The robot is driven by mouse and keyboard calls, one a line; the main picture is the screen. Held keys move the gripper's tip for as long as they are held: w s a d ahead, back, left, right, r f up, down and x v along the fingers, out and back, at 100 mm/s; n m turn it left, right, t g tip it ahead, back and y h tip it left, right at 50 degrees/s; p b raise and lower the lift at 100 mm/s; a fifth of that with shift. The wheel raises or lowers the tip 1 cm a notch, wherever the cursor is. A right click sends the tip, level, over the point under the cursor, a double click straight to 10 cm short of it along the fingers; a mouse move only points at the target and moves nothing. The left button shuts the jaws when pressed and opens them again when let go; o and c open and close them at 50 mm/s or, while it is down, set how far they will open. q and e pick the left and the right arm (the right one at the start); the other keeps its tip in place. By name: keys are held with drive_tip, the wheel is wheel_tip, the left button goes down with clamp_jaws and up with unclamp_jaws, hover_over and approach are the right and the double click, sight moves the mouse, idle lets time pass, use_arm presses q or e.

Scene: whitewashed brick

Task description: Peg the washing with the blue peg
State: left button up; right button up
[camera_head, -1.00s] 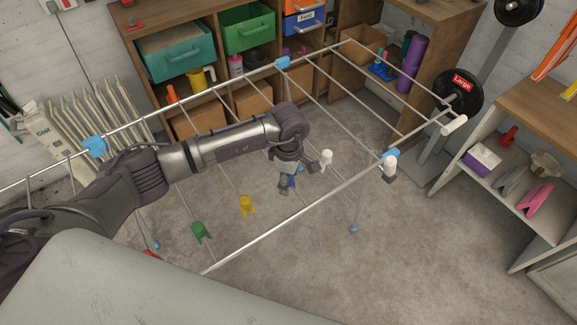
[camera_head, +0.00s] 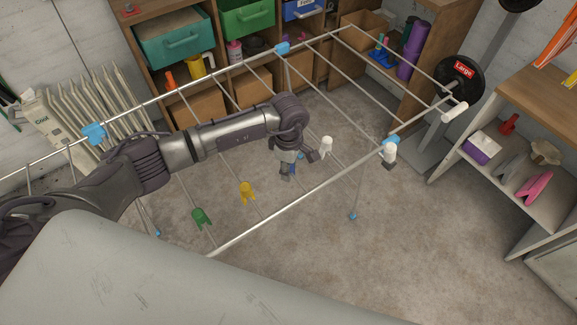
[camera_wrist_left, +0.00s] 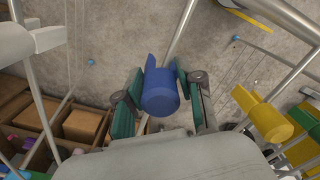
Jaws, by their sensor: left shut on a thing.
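A blue peg (camera_wrist_left: 160,92) sits between the fingers of my left gripper (camera_wrist_left: 157,98) in the wrist view. The fingers are shut on it. In the head view my left gripper (camera_head: 297,165) points down over the drying rack (camera_head: 300,202), and the blue peg (camera_head: 294,168) is mostly hidden by it. A thin rack rail passes close behind the peg; I cannot tell whether the peg touches it. A yellow peg (camera_head: 247,192) and a green peg (camera_head: 201,218) are on rails to the left. I see no washing clearly. My right gripper is not in view.
Shelving with bins (camera_head: 175,46) stands behind, a weight plate (camera_head: 459,80) and a side shelf (camera_head: 545,105) at right. Rack rails surround my arm.

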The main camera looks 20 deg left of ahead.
use_arm(q)
drive_tip(key=shift+r+p, duration=1.55)
drive_tip(key=shift+r, duration=0.95)
drive_tip(key=shift+r+p, duration=0.65)
drive_tip(key=shift+r, duration=0.55)
